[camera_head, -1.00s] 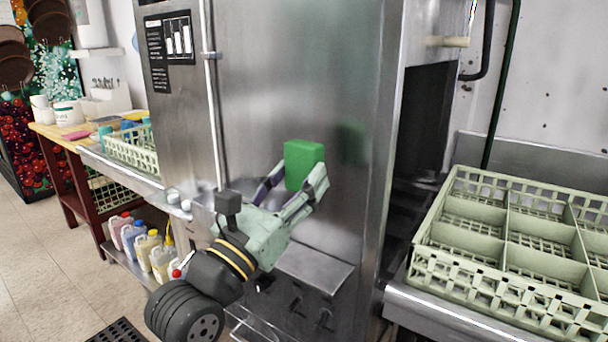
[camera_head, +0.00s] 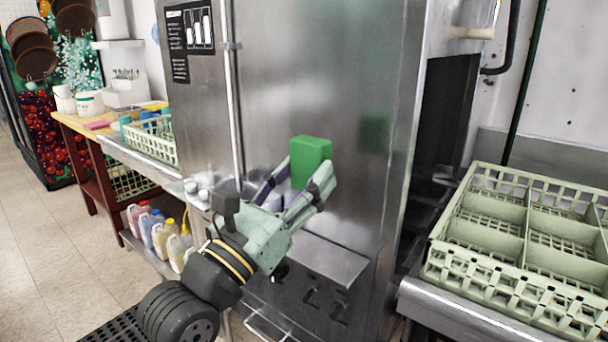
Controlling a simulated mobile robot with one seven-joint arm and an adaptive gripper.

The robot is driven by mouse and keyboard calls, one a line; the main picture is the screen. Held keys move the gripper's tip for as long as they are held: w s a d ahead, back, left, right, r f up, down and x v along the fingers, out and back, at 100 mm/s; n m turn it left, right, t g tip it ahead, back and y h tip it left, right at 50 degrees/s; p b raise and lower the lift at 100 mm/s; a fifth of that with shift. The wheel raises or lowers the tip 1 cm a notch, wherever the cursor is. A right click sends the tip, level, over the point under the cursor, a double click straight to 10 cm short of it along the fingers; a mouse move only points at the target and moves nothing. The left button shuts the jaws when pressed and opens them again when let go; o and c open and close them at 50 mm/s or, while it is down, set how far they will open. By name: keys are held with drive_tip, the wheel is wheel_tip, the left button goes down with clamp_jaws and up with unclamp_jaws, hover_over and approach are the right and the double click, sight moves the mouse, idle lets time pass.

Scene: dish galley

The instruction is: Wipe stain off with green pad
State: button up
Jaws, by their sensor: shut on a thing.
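The green pad (camera_head: 309,163) is a thick upright block in front of the steel front of the dishwashing machine (camera_head: 320,80). My gripper (camera_head: 303,181) is shut on it, with one finger at each side of its lower part. A dim green reflection of the pad shows on the steel to its right, set apart from it. I cannot tell for sure whether the pad touches the steel. I cannot make out a stain on the steel; it may be hidden or too faint.
A pale green dish rack (camera_head: 515,275) stands on the steel counter at the right. Another rack (camera_head: 150,138) is on the left counter. Several coloured jugs (camera_head: 158,235) stand on the shelf below. A steel ledge (camera_head: 330,262) juts from the machine under my gripper. Tiled floor is clear at left.

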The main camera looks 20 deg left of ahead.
drive_tip(key=w+a+f+b, duration=0.1)
drive_tip(key=w+a+f, duration=0.35)
drive_tip(key=a, duration=0.25)
drive_tip(key=shift+w+d+f, duration=0.1)
drive_tip(key=shift+w+d, duration=0.2)
drive_tip(key=shift+w, duration=0.5)
drive_tip(key=shift+w+d+f, duration=0.1)
drive_tip(key=shift+w+d, duration=0.25)
drive_tip(key=shift+w, duration=0.4)
drive_tip(key=shift+w+d+f, duration=0.1)
drive_tip(key=shift+w+d, duration=0.2)
drive_tip(key=shift+w, duration=0.5)
drive_tip(key=shift+w+d+p, duration=0.3)
drive_tip(key=shift+w+p, duration=0.1)
drive_tip(key=shift+w, duration=0.55)
drive_tip(key=shift+d, duration=0.1)
drive_tip(key=d+p, duration=0.1)
drive_tip(key=d, duration=0.1)
drive_tip(key=s+d, duration=0.1)
drive_tip(key=shift+s+d+r+p, duration=0.1)
drive_tip(key=shift+s+d+p, duration=0.05)
drive_tip(key=shift+d+p, duration=0.25)
drive_tip(key=shift+a, duration=0.15)
